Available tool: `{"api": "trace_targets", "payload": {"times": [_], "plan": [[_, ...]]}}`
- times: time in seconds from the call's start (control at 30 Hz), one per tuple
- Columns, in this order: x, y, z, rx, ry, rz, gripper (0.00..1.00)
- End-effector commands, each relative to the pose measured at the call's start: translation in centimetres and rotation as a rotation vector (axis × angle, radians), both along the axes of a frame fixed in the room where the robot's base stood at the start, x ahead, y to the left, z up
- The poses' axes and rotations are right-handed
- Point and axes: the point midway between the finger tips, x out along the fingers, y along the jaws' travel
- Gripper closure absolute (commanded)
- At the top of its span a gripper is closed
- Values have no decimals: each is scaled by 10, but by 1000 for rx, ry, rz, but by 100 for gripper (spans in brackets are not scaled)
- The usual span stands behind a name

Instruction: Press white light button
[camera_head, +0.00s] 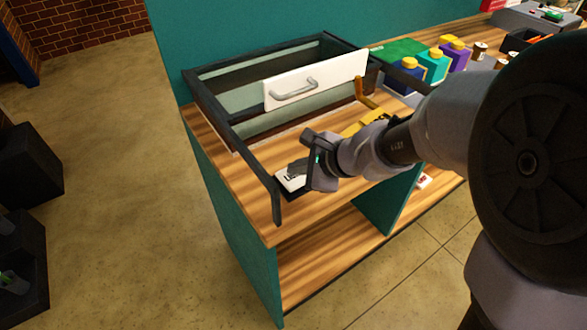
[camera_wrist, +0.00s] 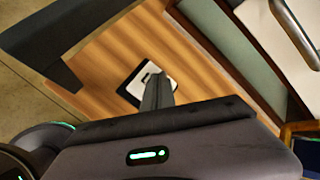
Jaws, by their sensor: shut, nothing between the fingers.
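The white light button (camera_head: 291,181) is a white plate with a dark mark on a black base, lying on the wooden counter near its front left corner. It also shows in the wrist view (camera_wrist: 169,85), partly covered by my fingers. My gripper (camera_head: 293,170) is shut and empty, with its fingertips over the button.
A dark frame (camera_head: 262,180) stands around the counter's left end. A white drawer front with a handle (camera_head: 316,80) is behind. A yellow item (camera_head: 365,121) lies behind my wrist. Bare counter (camera_head: 225,165) shows left of the button.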

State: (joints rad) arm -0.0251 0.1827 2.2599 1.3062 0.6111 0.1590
Motion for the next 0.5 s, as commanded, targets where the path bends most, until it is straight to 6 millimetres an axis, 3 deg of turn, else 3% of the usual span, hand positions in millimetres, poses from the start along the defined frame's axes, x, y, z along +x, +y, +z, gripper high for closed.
{"api": "trace_targets", "payload": {"times": [0.5], "plan": [[0,0,2,-1,-1,1,100]]}}
